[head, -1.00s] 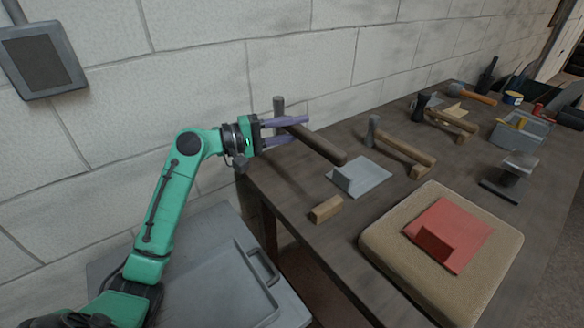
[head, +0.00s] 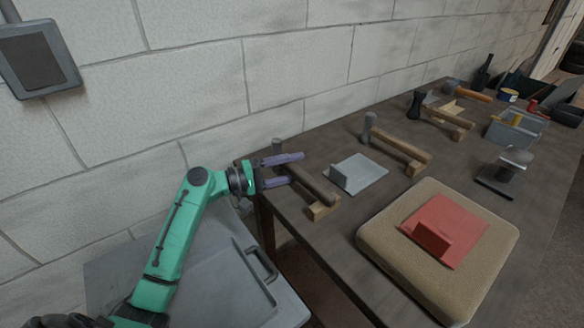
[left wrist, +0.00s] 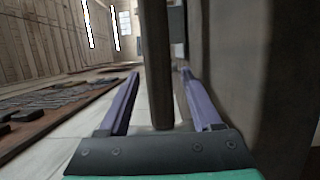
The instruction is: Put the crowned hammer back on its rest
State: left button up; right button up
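In the left wrist view the handle (left wrist: 158,70) stands between the spread fingers with narrow gaps on both sides. The head's underside is hidden. My right gripper is not in view.
A grey plate with a block (head: 362,174) lies right of the hammer. Another hammer (head: 398,148) rests beyond it. A tan cushion (head: 385,238) bears a red block piece (head: 446,232). The block wall (head: 210,100) runs close behind the bench.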

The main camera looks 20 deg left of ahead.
pick_arm(q)
jog(key=shift+r, duration=0.15)
jog(key=v, duration=1.2)
jog(key=shift+b, duration=0.35)
jog(key=shift+r, duration=0.1)
